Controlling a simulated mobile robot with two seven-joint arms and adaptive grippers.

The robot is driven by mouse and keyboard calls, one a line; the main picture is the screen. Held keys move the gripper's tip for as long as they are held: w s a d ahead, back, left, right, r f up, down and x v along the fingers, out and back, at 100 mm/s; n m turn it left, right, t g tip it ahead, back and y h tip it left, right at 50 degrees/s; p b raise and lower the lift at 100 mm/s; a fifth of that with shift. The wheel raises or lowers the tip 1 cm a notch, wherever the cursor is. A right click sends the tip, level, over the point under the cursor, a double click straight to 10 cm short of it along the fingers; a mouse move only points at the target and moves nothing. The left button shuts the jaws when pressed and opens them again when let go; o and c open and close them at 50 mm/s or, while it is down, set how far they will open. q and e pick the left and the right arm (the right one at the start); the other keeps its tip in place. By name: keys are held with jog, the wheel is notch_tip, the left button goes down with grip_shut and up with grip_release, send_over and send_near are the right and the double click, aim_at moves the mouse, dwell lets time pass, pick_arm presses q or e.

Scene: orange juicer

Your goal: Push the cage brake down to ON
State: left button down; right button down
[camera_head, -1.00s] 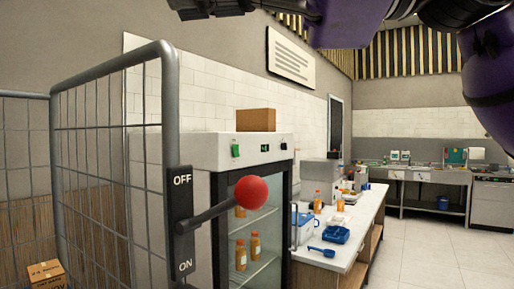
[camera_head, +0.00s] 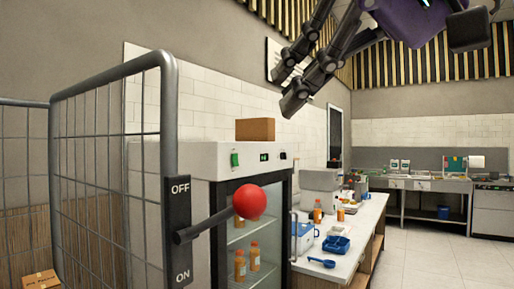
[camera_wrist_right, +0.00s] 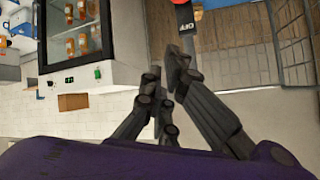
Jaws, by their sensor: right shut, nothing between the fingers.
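The cage brake has a red ball knob (camera_head: 250,202) on a dark lever, which sticks out from a black plate (camera_head: 180,213) on the cage post. The plate reads OFF at the top and ON at the bottom. The lever slants right and slightly up from the middle of the plate. My right gripper (camera_head: 281,92) is shut and empty, above the knob and apart from it in the picture. In the right wrist view, its fingers (camera_wrist_right: 165,75) show below the plate (camera_wrist_right: 184,18), and part of the red knob shows at the top edge. My left gripper is not in view.
The wire cage (camera_head: 110,170) fills the left, with a cardboard box (camera_head: 42,283) low inside. A glass-door fridge (camera_head: 215,160) with bottles stands behind the lever, a box (camera_head: 255,129) on top. A counter (camera_head: 362,235) with bottles and blue items runs right. Floor at right is clear.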

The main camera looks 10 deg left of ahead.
jog(key=w+a+f, duration=0.1)
jog(key=a+f, duration=0.4)
jog(key=f, duration=0.2)
jog(key=shift+w+f+p, duration=0.25)
jog(key=shift+f+p, duration=0.1)
jog(key=shift+f, duration=0.05)
jog(key=shift+a, duration=0.15)
